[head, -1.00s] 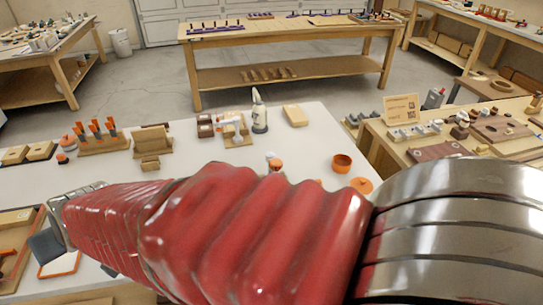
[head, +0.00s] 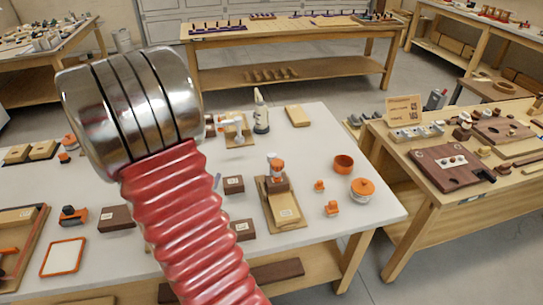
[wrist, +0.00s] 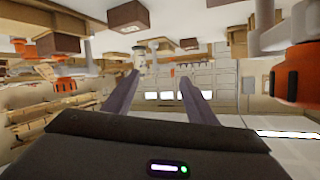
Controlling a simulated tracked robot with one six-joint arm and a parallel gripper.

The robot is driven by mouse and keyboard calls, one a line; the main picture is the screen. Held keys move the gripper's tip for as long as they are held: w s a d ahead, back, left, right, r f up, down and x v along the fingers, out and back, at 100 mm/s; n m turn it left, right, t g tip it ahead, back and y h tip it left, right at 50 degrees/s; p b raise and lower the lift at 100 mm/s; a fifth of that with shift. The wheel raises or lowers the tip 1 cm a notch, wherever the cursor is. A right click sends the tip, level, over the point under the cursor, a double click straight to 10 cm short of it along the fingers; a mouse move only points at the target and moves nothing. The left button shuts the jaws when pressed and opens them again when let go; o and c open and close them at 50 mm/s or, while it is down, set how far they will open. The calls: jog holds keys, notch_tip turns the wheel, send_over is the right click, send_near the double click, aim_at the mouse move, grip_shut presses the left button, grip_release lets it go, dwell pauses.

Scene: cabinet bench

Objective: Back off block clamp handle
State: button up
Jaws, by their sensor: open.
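On the white bench in the head view, a wooden board (head: 288,212) carries a dark brown block (head: 275,184) with an orange and white upright part (head: 275,164) on top. Behind it stands a smaller wooden fixture (head: 233,132) with a pale part. I cannot tell for certain which is the block clamp or which part is its handle. My gripper (wrist: 158,88) is open in the wrist view, with two dark fingers apart and nothing between them. In the head view my arm hides it. An orange part (wrist: 298,75) shows large at the right of the wrist view, apart from the fingers.
An orange cup (head: 343,164), an orange-lidded jar (head: 362,190) and small orange pieces stand right of the board. Dark brown blocks (head: 233,185) lie left of it. An orange-framed tray (head: 63,257) lies at left. Bare bench (head: 310,130) shows at the back right.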

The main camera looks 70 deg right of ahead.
jog(key=s+d+f+m+g+h, duration=0.1)
jog(key=s+d+m+g+h, duration=0.2)
jog(key=s, duration=0.5)
jog(key=g, duration=0.6)
send_near(277, 166)
jog(key=d+f, duration=0.1)
jog(key=d, duration=0.1)
jog(key=shift+s, duration=0.1)
jog(key=shift+d, duration=0.1)
jog(key=x, duration=1.3)
jog(key=shift+d+f, duration=0.1)
jog(key=shift+d, duration=0.3)
jog(key=shift+c, duration=0.4)
